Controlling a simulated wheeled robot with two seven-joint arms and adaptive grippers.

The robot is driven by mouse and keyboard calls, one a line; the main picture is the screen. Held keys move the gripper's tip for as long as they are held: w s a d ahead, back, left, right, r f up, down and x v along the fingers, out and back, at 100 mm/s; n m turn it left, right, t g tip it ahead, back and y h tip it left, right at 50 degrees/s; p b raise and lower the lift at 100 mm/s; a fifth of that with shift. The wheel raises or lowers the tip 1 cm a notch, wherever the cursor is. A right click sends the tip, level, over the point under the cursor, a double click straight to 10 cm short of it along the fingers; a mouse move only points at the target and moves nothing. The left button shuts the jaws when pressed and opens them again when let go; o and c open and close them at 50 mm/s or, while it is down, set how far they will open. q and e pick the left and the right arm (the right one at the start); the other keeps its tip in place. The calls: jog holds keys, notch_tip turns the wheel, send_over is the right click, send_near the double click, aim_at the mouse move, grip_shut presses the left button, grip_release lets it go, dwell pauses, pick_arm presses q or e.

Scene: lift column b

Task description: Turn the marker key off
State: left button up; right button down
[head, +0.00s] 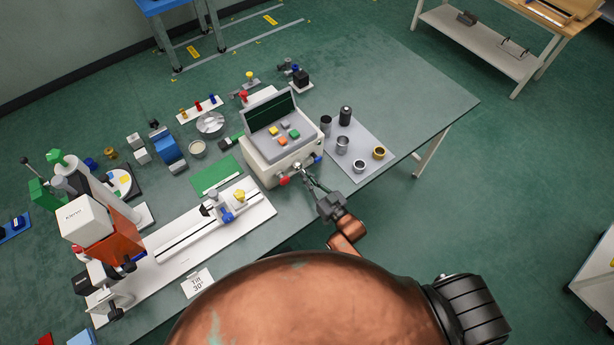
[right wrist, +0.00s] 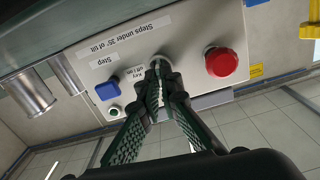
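The marker key (right wrist: 160,88) is a small pale piece at a round lock on the front panel of a grey-white control box (head: 262,165). In the right wrist view a label beside it mentions the key and "off". My right gripper (right wrist: 167,86) has its dark fingertips close together around the key, with the key between them; the tips hide most of it, so its turn angle cannot be told. In the head view my right gripper (head: 302,174) reaches the box's front from the lower right. My left gripper is not in view.
A red button (right wrist: 221,62) sits right of the key. A blue button (right wrist: 107,90) and a small green-white button (right wrist: 113,112) sit left. A grey mat (head: 367,137) with metal cups lies right of the box. A white rail fixture (head: 215,233) lies left.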

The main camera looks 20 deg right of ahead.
jog(key=shift+n, duration=0.5)
jog(key=c, duration=2.6)
grip_release()
jog(key=o, duration=0.4)
jog(key=shift+o, duration=0.2)
jog(key=v, duration=1.2)
